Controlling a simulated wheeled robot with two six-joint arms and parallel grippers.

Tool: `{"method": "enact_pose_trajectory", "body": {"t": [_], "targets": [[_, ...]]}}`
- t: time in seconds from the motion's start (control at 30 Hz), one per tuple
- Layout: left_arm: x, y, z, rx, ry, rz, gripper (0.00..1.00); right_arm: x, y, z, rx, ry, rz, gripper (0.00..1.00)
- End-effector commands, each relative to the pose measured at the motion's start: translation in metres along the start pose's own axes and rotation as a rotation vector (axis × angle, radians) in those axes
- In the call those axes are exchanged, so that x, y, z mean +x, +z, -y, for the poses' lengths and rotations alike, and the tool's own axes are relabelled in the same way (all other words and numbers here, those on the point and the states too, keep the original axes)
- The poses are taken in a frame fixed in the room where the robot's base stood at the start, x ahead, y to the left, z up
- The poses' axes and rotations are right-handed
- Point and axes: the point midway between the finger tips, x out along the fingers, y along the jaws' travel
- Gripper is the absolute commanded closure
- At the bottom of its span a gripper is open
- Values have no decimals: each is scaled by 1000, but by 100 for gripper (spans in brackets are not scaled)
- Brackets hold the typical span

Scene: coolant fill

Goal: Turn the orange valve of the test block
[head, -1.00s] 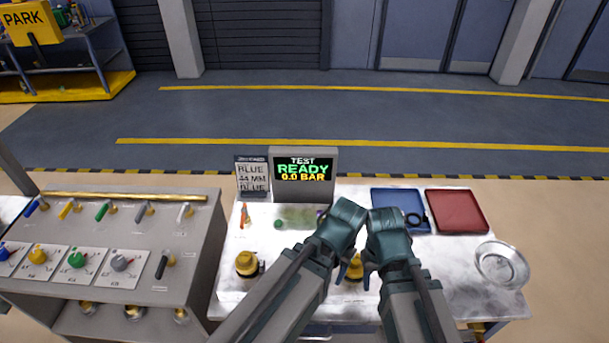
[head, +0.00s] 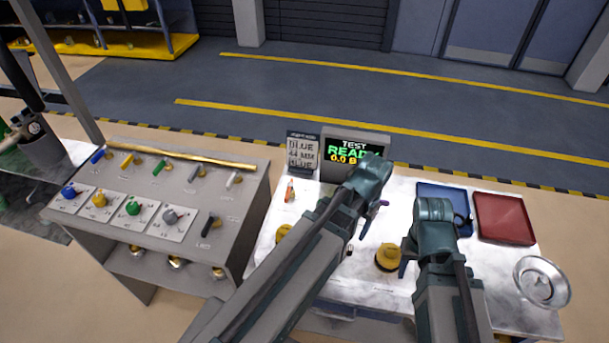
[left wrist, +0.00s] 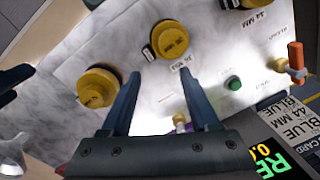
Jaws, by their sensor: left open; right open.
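The orange valve (head: 290,190) is a small upright orange handle at the back left of the white test table, left of the screen. In the left wrist view my left gripper (left wrist: 161,76) has spread fingers, with nothing held. My right gripper (head: 405,265) is open near a yellow cap, its fingers partly hidden.
Yellow caps (head: 388,257) stand on the table, and a green button (left wrist: 232,83) is near the valve. The screen (head: 352,150) reads TEST READY.

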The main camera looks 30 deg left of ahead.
Motion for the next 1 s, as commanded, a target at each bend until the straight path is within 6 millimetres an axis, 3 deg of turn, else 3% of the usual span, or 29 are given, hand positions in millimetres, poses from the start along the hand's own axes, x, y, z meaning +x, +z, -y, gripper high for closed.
{"method": "enact_pose_trajectory", "body": {"t": [0.03, 0.1, 0.3, 0.4, 0.5, 0.67, 1.0], "targets": [[-15, -18, 31, -38, 9, -1, 38, -16, 1, -2, 1, 0, 0, 50], [-24, -32, 71, -79, 22, -5, 38, -27, 2, -2, 2, -1, 0, 50], [-43, -48, 185, -181, 53, -22, 38, -53, 3, -5, 5, -1, 0, 50], [-48, -47, 228, -215, 63, -30, 38, -61, 4, -6, 6, -1, 0, 50], [-51, -43, 256, -238, 69, -36, 38, -66, 4, -6, 7, -2, 0, 50], [-51, -39, 274, -253, 72, -40, 38, -68, 4, -6, 8, -2, 0, 50], [-42, -39, 274, -252, 72, -41, 38, -59, 3, -5, 6, -1, 0, 50]]}}
